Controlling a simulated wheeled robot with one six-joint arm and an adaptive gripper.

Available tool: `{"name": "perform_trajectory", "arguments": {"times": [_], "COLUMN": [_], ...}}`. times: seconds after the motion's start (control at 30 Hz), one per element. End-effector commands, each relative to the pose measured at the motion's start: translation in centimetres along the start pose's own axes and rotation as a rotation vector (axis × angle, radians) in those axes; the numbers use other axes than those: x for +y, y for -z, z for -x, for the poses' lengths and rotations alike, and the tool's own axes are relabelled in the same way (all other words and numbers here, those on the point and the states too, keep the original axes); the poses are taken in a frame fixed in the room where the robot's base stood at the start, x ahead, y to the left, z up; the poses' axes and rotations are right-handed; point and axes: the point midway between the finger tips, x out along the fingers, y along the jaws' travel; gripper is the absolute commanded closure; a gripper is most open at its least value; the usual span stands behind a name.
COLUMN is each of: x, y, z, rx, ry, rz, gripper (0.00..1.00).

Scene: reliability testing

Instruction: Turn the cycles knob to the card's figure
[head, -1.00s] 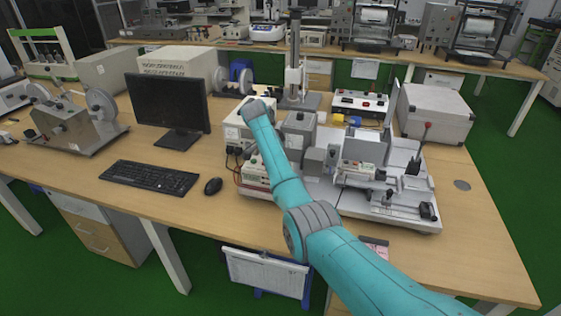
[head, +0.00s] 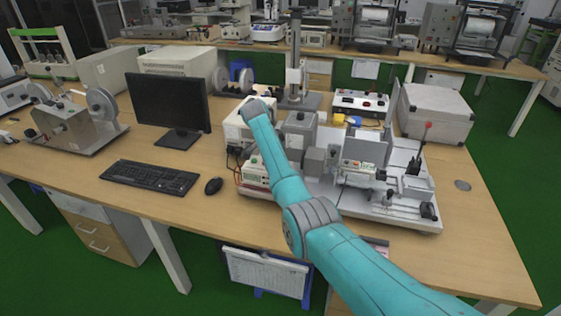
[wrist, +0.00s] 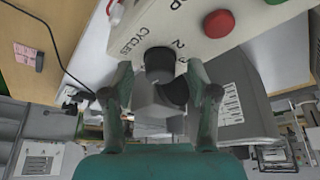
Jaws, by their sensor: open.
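The black cycles knob (wrist: 160,62) is on a white panel (wrist: 205,42) in the wrist view, beside the printed word CYCLES and a figure 2. Its pointer mark cannot be made out. My gripper (wrist: 160,76) is open, with one finger on each side of the knob; I cannot tell whether either finger touches it. In the head view my arm's end hides the gripper and the knob. A small pink card (wrist: 27,55) lies on the table in the wrist view; its writing is too small to read.
A red button (wrist: 219,23) and a green button (wrist: 275,1) sit on the panel near the knob. Dark cables (wrist: 70,75) run beside it. The head view shows a monitor (head: 168,103), a keyboard (head: 150,177) and a test rig (head: 405,205) around my arm.

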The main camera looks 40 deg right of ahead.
Motion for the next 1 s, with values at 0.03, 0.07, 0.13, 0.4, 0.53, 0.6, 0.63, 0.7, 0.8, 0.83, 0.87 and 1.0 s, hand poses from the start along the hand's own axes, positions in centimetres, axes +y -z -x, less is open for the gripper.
{"name": "perform_trajectory", "arguments": {"times": [0.03,0.07,0.13,0.4,0.53,0.6,0.63,0.7,0.8,0.83,0.87,1.0], "x": [0.0,0.0,-0.1,-0.1,-0.1,-0.1,-0.1,-0.1,-0.1,0.0,0.0,0.0], "y": [0.0,0.0,0.1,0.1,0.0,0.0,0.0,0.0,0.0,0.0,-0.1,-0.1], "z": [0.1,0.1,0.5,4.7,7.3,8.6,9.1,10.1,11.1,11.3,11.5,12.0], "rx": [0.0,0.0,0.001,0.001,0.001,0.001,0.0,0.0,0.0,0.0,0.0,0.0], "ry": [0.001,0.001,0.002,0.004,0.003,0.004,0.002,0.002,0.001,0.0,0.0,0.0], "rz": [0.0,0.0,0.0,-0.001,-0.001,-0.001,0.0,0.0,0.0,0.001,0.001,0.001], "gripper": [0.41,0.41,0.41,0.41,0.41,0.41,0.41,0.41,0.41,0.41,0.41,0.41]}}
